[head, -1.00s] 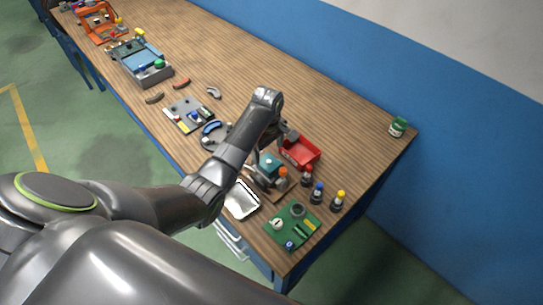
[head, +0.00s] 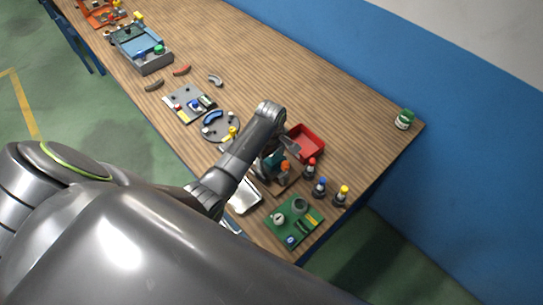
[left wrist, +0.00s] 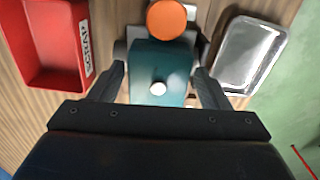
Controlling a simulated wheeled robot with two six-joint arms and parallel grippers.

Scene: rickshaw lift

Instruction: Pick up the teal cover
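The teal cover (left wrist: 162,75) is a boxy block with a small white knob on top, on a fixture with an orange knob (left wrist: 167,19). In the head view the teal cover (head: 274,160) is mostly hidden by my left arm. My left gripper (left wrist: 160,78) is open above it, one finger on each side of the cover. A narrow gap seems to show between each fingertip and the cover; contact is hard to tell. My right gripper is not in view.
A red scrap bin (head: 306,142) and a silver tray (head: 244,196) flank the fixture. Several small capped bottles (head: 319,188) and a green board (head: 294,221) stand nearer the table's end. Bare wood lies beyond the bin.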

